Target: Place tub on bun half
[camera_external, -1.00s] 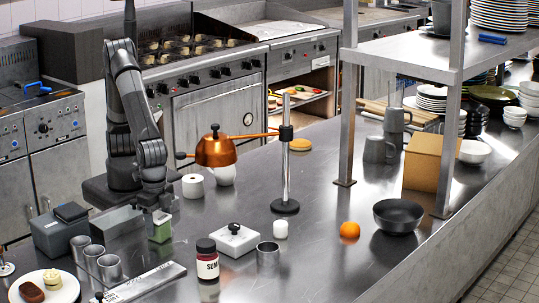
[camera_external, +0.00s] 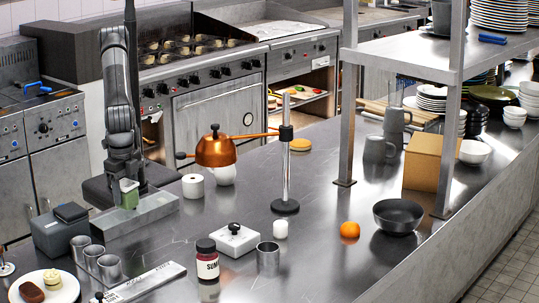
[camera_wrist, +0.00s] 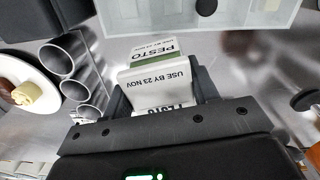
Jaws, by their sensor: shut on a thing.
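The tub (camera_external: 130,199) is small, green and pale. My gripper (camera_external: 128,182) is shut on it and holds it near the back edge of a long grey bin. In the wrist view the tub (camera_wrist: 158,85) sits between the fingers of my gripper (camera_wrist: 160,92), its labels reading "PESTO" and "USE BY 23 NOV".
The long grey bin (camera_external: 137,216) is below the tub. Steel cups (camera_external: 109,268) and a plate (camera_external: 65,294) are at front left.

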